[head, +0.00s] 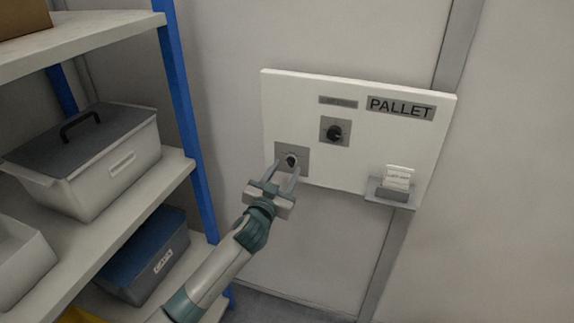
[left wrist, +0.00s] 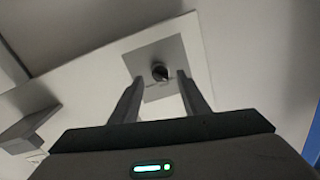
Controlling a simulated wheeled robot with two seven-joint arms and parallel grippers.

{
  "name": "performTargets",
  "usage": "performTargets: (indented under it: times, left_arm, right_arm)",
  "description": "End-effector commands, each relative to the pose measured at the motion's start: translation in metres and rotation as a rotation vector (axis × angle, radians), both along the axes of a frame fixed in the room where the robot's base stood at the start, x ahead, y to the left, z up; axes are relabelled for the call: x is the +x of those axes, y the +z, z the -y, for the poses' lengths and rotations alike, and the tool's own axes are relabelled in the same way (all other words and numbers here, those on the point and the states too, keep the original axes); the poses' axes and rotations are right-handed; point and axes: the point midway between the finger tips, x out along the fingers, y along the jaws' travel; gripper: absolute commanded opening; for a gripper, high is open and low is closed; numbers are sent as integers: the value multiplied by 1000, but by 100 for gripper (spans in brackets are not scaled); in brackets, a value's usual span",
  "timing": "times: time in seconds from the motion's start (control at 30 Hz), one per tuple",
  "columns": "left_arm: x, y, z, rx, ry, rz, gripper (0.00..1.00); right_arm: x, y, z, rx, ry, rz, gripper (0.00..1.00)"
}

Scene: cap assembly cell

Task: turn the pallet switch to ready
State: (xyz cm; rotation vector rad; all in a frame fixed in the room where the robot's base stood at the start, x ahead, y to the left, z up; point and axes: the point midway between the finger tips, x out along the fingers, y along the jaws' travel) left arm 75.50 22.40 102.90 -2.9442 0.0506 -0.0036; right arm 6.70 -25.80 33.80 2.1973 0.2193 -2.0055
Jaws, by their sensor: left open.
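A white panel (head: 372,140) labelled PALLET is on the wall. It carries two dark rotary knobs on grey square plates. The lower-left knob (head: 291,161) is right at the fingertips of my left gripper (head: 283,170). In the left wrist view the same knob (left wrist: 160,72) shows between and just beyond the two fingers (left wrist: 157,82), which are open and apart from each other. The upper knob (head: 334,132) sits below a small grey label, too blurred to read. Which knob is the pallet switch, and its set position, I cannot tell. My right gripper is not in view.
A small grey holder (head: 390,192) with white cards juts out at the panel's lower right. On the left a shelf with a blue post (head: 187,110) bears a lidded grey bin (head: 95,165) and a blue-lidded box (head: 150,255). The wall right of the panel is clear.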

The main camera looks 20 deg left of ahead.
Motion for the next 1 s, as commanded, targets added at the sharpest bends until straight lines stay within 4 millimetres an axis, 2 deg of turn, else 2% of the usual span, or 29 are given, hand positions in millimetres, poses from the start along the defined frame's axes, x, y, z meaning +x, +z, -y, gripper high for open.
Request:
performTargets:
  times: [0.2, 0.6, 0.77, 1.0]
  left_arm:
    - [18, 1, 1, 0, 0, 0, 42]
    - [22, 0, 1, 0, 0, 0, 42]
    - [22, 0, 1, 0, 0, 0, 3]
    - [22, 0, 1, 6, 0, 0, 2]
  right_arm:
    - [0, 5, -1, 1, -1, 1, 71]
    - [1, 5, -5, 5, -3, 1, 71]
    - [1, 5, -5, 5, -2, 1, 71]
    - [1, 5, -4, 5, -2, 1, 71]
